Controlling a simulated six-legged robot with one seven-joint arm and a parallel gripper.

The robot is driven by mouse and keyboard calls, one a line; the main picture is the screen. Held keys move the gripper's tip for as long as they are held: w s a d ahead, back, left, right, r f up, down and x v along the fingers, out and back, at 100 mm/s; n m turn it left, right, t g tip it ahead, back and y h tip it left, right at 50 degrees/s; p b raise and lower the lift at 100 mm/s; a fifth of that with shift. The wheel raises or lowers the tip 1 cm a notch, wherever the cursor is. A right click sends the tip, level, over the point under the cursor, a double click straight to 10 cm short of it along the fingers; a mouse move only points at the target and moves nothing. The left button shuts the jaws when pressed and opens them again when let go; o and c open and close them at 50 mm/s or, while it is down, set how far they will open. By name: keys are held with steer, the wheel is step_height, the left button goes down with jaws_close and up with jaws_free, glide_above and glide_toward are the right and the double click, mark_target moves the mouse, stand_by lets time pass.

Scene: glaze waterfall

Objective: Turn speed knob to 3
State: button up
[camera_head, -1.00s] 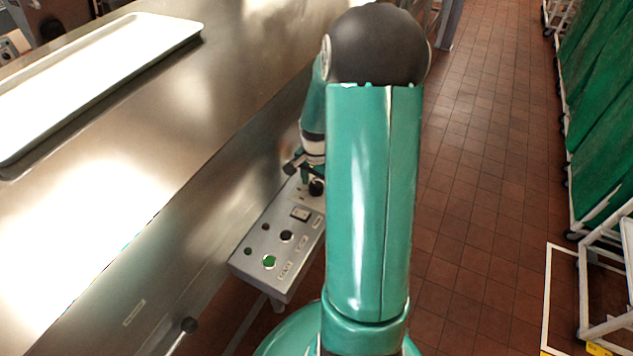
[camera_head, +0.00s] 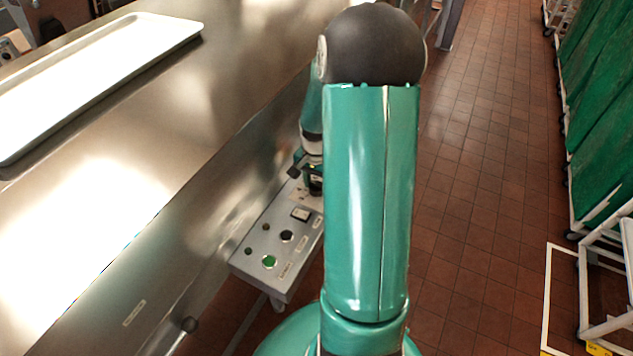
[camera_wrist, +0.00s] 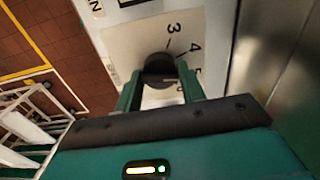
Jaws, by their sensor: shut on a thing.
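The speed knob (camera_wrist: 158,66) is black and round. It sits on a pale dial plate (camera_wrist: 125,42) with the printed numbers 3, 4 and part of a 5 to its upper right. My gripper (camera_wrist: 160,82) has one finger on each side of the knob and is shut on it. A light mark shows on the knob's lower part, but I cannot tell which number it points to. In the head view the grey control panel (camera_head: 262,250) sticks out from the steel machine, and my gripper (camera_head: 313,187) is at its far end, partly hidden by my arm.
A green button (camera_head: 269,262), a black button (camera_head: 287,236) and a rocker switch (camera_head: 300,214) are on the panel's near part. A steel surface (camera_head: 180,110) with a white tray (camera_head: 90,75) rises at the left. Tiled floor (camera_head: 480,200) is open to the right, before the green-panelled racks (camera_head: 600,130).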

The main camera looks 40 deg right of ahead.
mark_target(316, 184)
steer(key=n, duration=1.3)
steer(key=shift+n, duration=0.4)
stand_by(0.3)
steer(key=o, duration=0.9)
step_height(316, 184, up, 14)
steer(key=shift+f, duration=0.1)
steer(key=shift+a, duration=0.1)
